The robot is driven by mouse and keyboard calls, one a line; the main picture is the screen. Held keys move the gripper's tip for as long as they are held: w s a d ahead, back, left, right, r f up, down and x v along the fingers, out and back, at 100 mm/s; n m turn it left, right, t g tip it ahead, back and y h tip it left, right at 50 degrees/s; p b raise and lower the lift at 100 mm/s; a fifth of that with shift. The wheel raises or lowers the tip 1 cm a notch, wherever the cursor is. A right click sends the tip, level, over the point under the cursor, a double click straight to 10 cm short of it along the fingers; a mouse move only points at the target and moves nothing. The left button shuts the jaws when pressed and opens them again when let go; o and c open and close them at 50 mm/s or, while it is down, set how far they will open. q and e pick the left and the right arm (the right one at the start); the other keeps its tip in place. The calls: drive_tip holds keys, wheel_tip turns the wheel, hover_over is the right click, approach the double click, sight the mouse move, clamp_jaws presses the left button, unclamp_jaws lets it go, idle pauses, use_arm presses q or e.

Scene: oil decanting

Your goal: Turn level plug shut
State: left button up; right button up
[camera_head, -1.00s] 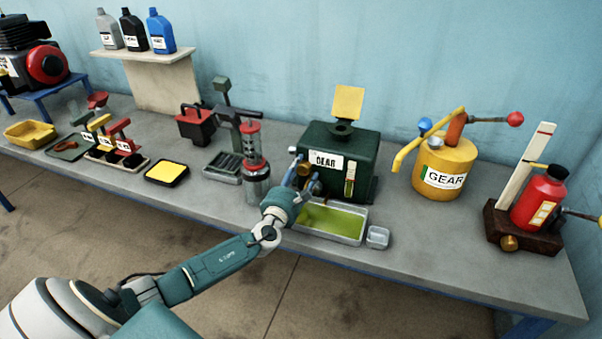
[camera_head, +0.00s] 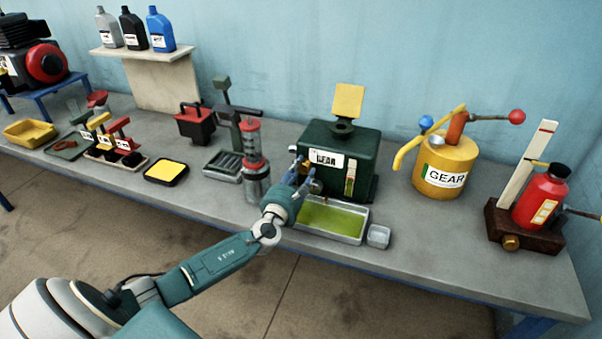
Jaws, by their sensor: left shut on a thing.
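The dark green gear box (camera_head: 362,150) stands on the bench with a GEAR label, a sight glass (camera_head: 350,180) and a yellow card on top. My left gripper (camera_head: 302,172) reaches its lower left front and is shut on the level plug there. The fingers mostly hide the plug, so its angle cannot be told. Small brass-coloured fittings show beside the fingers. A metal tray (camera_head: 361,226) of yellow-green oil lies below the box's front. My right gripper is not in view.
A small clear cup (camera_head: 378,236) stands right of the tray. A clear and red cylinder device (camera_head: 252,160) stands close left of my gripper. A yellow GEAR can (camera_head: 445,160) and a red bottle (camera_head: 538,198) stand further right.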

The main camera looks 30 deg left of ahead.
use_arm(q)
drive_tip(key=n+b, duration=0.1)
drive_tip(key=n, duration=0.1)
drive_tip(key=shift+f+n+b, duration=0.15)
drive_tip(key=shift+n+b, duration=0.15)
drive_tip(key=n+b, duration=0.2)
drive_tip(key=n, duration=0.1)
drive_tip(key=shift+n, duration=0.3)
drive_tip(key=n+b, duration=0.1)
drive_tip(key=n, duration=0.2)
drive_tip(key=shift+n, duration=0.3)
drive_tip(key=n+b, duration=0.1)
drive_tip(key=n, duration=0.1)
drive_tip(key=shift+n, duration=0.3)
drive_tip(key=n, duration=0.5)
drive_tip(key=shift+b, duration=0.4)
drive_tip(key=n, duration=0.5)
drive_tip(key=shift+a, duration=0.1)
drive_tip(key=shift+n, duration=0.3)
